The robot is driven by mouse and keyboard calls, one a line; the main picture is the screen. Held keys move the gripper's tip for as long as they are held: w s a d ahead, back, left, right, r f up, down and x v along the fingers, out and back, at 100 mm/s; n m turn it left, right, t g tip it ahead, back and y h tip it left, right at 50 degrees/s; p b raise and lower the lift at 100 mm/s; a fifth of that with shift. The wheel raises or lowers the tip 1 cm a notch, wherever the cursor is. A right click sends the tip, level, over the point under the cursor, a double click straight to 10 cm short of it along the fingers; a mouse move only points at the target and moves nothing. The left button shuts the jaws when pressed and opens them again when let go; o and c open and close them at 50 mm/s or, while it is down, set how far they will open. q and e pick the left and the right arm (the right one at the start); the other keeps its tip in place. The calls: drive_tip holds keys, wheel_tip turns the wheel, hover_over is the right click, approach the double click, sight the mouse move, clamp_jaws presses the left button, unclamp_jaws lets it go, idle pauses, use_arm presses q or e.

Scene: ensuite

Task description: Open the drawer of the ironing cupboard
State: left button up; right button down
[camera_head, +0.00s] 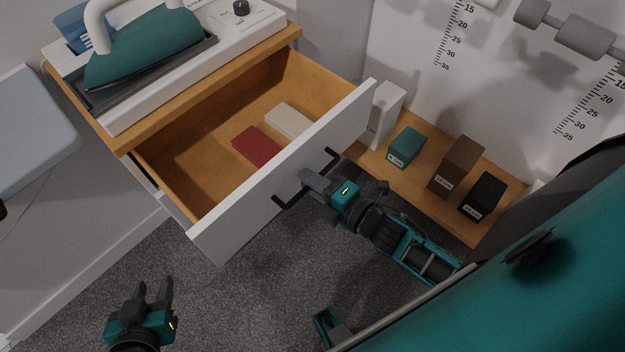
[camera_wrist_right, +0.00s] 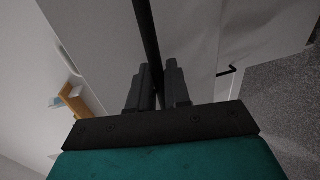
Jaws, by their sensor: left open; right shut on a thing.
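The ironing cupboard has a wooden top edge (camera_head: 215,88) and a drawer with a white front (camera_head: 235,222). The drawer stands well open, and its wooden inside shows a red box (camera_head: 256,148) and a cream box (camera_head: 288,121). My right gripper (camera_head: 308,180) is shut on the drawer's black bar handle (camera_head: 329,158). In the right wrist view the handle (camera_wrist_right: 146,30) runs up from between the fingers (camera_wrist_right: 158,82). My left gripper (camera_head: 154,288) is open and empty above the carpet, in front of the cupboard and apart from it.
A teal iron (camera_head: 145,50) sits on a white station on top of the cupboard. A wooden shelf (camera_head: 415,188) at right bears a teal box (camera_head: 406,148), a brown box (camera_head: 457,166) and a black box (camera_head: 483,196). A padded board (camera_head: 35,125) is at left. Grey carpet (camera_head: 230,300) is clear in front.

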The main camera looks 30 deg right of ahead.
drive_tip(key=c, duration=1.3)
unclamp_jaws()
drive_tip(key=v, duration=1.3)
drive_tip(key=shift+w, duration=0.1)
drive_tip(key=w+a+f+m+g+h, duration=0.1)
drive_tip(key=m, duration=0.5)
drive_tip(key=w+a+f+m+g+h, duration=0.1)
drive_tip(key=w+a+m, duration=0.1)
drive_tip(key=m, duration=0.5)
drive_tip(key=w+a+f+m+g+h, duration=0.1)
drive_tip(key=w+m+g, duration=0.1)
drive_tip(key=m, duration=0.4)
drive_tip(key=shift+w+a+f, duration=0.1)
drive_tip(key=shift+w+a, duration=0.1)
drive_tip(key=shift+w, duration=0.05)
